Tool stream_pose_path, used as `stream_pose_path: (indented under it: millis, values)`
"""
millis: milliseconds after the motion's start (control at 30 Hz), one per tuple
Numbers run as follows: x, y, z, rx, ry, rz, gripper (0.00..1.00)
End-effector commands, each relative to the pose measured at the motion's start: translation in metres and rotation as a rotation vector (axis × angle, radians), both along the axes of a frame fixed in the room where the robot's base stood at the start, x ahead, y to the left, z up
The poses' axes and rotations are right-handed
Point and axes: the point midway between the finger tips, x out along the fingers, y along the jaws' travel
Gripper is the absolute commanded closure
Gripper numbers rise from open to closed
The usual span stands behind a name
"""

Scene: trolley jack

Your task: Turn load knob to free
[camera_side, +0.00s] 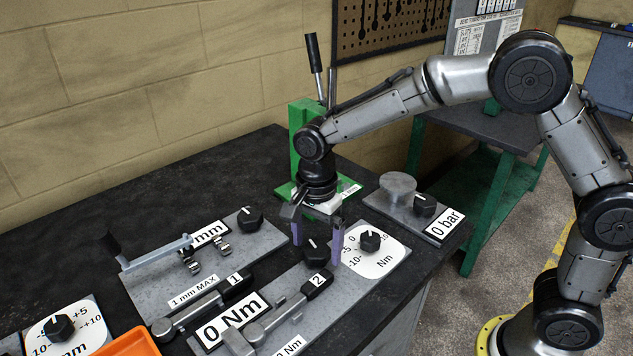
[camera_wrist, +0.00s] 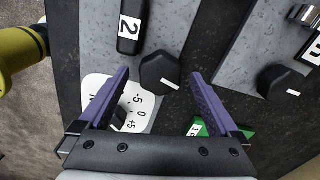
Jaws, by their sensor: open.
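A black faceted knob (camera_side: 316,250) with a white pointer line stands on the grey Nm plate (camera_side: 290,285). It also shows in the wrist view (camera_wrist: 159,72), where its line points to the lower right. I can read no "load" or "free" mark beside it. My gripper (camera_side: 317,240) points down with its purple fingers open, one on each side of this knob. In the wrist view my gripper (camera_wrist: 160,78) has visible gaps between both fingers and the knob. The fingers' exact height around the knob is hard to tell.
A white Nm dial with its own black knob (camera_side: 369,240) lies close to the right finger. A black-handled lever marked 2 (camera_side: 318,284) lies in front. Another knob (camera_side: 249,218) is on the left plate. A green press (camera_side: 303,135) stands behind my gripper.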

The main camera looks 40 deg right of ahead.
Motion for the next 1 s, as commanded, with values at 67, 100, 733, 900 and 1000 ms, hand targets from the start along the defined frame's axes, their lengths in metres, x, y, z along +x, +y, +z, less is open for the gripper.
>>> stream_pose_path:
  millis: [67, 100, 733, 900, 1000]
  values:
    - [0.001, 0.000, 0.011, 0.002, -0.006, -0.031, 0.02]
    - [0.001, 0.000, 0.019, 0.002, -0.007, -0.030, 0.02]
    - [0.001, 0.000, 0.124, 0.001, -0.003, -0.026, 0.02]
    - [0.000, 0.000, 0.136, 0.000, -0.001, -0.026, 0.02]
    - [0.000, 0.000, 0.138, 0.000, -0.001, -0.026, 0.02]
